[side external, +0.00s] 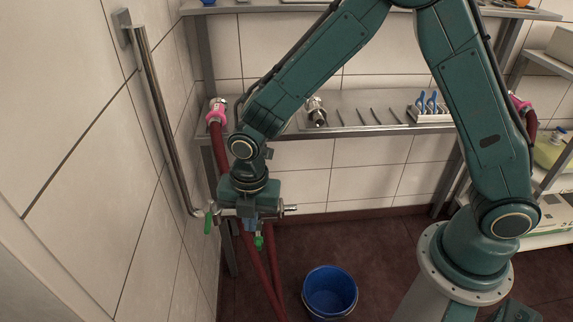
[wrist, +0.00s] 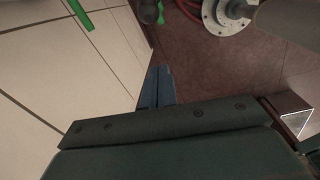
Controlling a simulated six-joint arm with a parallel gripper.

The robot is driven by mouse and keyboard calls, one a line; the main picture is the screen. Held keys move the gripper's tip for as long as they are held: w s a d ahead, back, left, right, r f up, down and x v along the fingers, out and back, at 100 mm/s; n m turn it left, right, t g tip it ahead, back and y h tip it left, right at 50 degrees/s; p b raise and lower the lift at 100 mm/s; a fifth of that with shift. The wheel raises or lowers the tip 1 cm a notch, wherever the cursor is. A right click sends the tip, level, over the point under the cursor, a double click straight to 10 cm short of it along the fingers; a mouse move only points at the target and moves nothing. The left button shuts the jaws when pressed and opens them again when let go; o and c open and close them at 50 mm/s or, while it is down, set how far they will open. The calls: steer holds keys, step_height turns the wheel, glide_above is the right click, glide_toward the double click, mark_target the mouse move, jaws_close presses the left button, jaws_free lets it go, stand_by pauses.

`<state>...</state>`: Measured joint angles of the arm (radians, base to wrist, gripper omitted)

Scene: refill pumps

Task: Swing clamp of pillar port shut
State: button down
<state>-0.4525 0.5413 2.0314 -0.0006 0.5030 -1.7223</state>
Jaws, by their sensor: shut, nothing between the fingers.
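The steel pipe (side external: 165,110) runs down the left wall to a horizontal metal fitting (side external: 289,209) with a green handle (side external: 208,222) at its left. A second green handle (side external: 258,242) hangs below the fitting. In the wrist view one green handle (wrist: 80,14) is at the upper left. My gripper (side external: 250,226) is at the fitting, and its body hides the fitting's middle. In the wrist view its blue-grey fingers (wrist: 155,88) are together and empty, over the wall and floor. I cannot make out the clamp or whether it is open.
Dark red hoses (side external: 272,265) hang below the fitting. A blue bucket (side external: 330,292) stands on the floor. A steel shelf (side external: 360,128) behind holds a metal coupling (side external: 317,110), a pink-ringed hose end (side external: 217,112) and a rack of blue-handled tools (side external: 430,108). Open floor lies around the bucket.

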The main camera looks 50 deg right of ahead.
steer(key=shift+w+d+f, duration=0.4)
steer(key=shift+d+f, duration=0.1)
steer(key=shift+f, duration=0.2)
steer(key=shift+w+d+f, duration=0.4)
steer(key=shift+d+f, duration=0.1)
steer(key=shift+f, duration=0.15)
steer(key=shift+w+d+f, duration=0.4)
steer(key=shift+d+f, duration=0.1)
steer(key=shift+f, duration=0.2)
steer(key=shift+w+d+r, duration=0.1)
steer(key=shift+w+d+r+g, duration=0.15)
steer(key=shift+g, duration=0.15)
